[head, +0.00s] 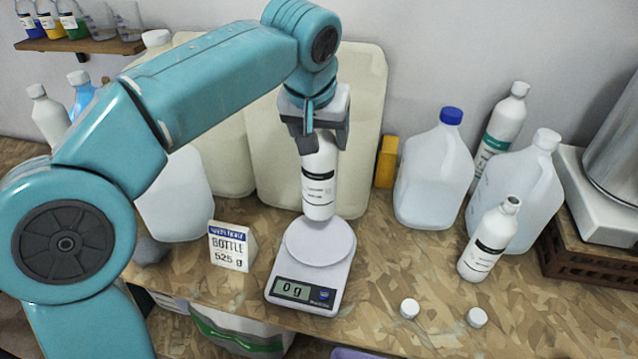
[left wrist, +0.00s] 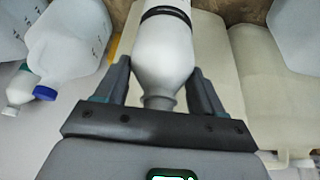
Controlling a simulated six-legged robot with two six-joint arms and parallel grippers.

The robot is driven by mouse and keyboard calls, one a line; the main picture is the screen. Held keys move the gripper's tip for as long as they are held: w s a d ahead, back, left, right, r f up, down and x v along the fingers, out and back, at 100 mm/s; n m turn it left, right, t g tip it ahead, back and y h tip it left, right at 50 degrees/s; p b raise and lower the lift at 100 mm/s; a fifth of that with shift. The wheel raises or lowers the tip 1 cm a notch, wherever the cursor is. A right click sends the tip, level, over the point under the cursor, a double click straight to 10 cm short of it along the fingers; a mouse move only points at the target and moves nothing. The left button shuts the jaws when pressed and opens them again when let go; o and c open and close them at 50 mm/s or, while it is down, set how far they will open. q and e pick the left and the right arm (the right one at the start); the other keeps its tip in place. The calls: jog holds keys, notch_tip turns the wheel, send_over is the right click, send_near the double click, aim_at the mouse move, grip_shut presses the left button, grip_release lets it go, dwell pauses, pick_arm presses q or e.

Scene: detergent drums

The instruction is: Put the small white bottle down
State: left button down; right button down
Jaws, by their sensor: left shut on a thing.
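The small white bottle (head: 319,182) with a black-lettered label hangs upright in my left gripper (head: 320,135), just above the round plate of the kitchen scale (head: 320,242). The scale's display reads 0 g. In the left wrist view the bottle (left wrist: 165,55) sits between the two fingers of my left gripper (left wrist: 162,95), which is shut on it near the neck. A similar white bottle (head: 489,240) without a cap stands on the counter at the right. My right gripper is not in view.
A sign (head: 231,247) reading "BOTTLE 525 g" stands left of the scale. Two white caps, one at the left (head: 409,308) and one at the right (head: 477,317), lie on the counter (head: 400,270). A blue-capped jug (head: 434,175) and large drums (head: 375,100) stand behind.

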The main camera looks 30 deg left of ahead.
aim_at(320, 174)
pick_arm(q)
notch_tip(320, 174, down, 4)
jog(key=shift+s+d+r, duration=0.1)
jog(key=shift+r, duration=0.15)
jog(key=shift+f, duration=2.45)
jog(key=shift+f+b, duration=0.1)
jog(key=shift+b, duration=0.25)
jog(key=shift+f, duration=0.15)
jog(key=shift+c, duration=0.6)
grip_release()
